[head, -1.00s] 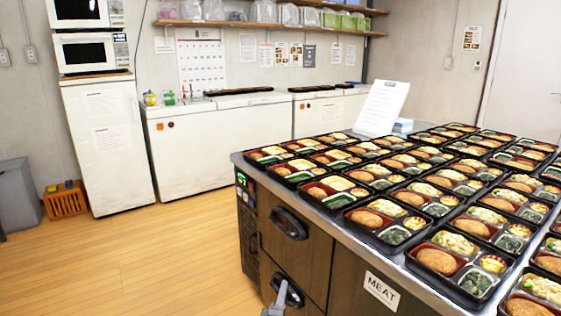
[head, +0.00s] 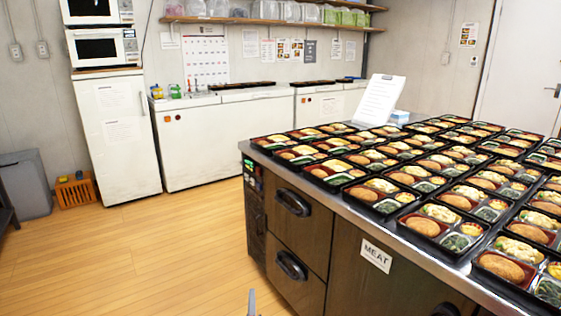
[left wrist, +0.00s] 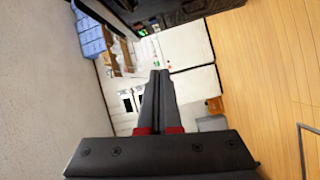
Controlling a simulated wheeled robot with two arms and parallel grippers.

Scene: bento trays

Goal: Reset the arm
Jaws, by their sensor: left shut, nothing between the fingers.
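My left gripper (head: 252,303) shows only as a small grey tip at the bottom edge of the head view, over the wooden floor and apart from the counter. In the left wrist view its two dark fingers (left wrist: 159,75) lie together, shut and empty, with red parts at their base. That view is turned on its side and looks out across the room. My right gripper is not in view.
A steel counter (head: 349,213) with drawers and a MEAT label (head: 376,255) fills the right, covered with several bento trays (head: 436,227). A white fridge (head: 117,135), chest freezers (head: 213,140), a grey bin (head: 25,184) and an orange basket (head: 75,190) stand behind. The floor (head: 130,255) at left is clear.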

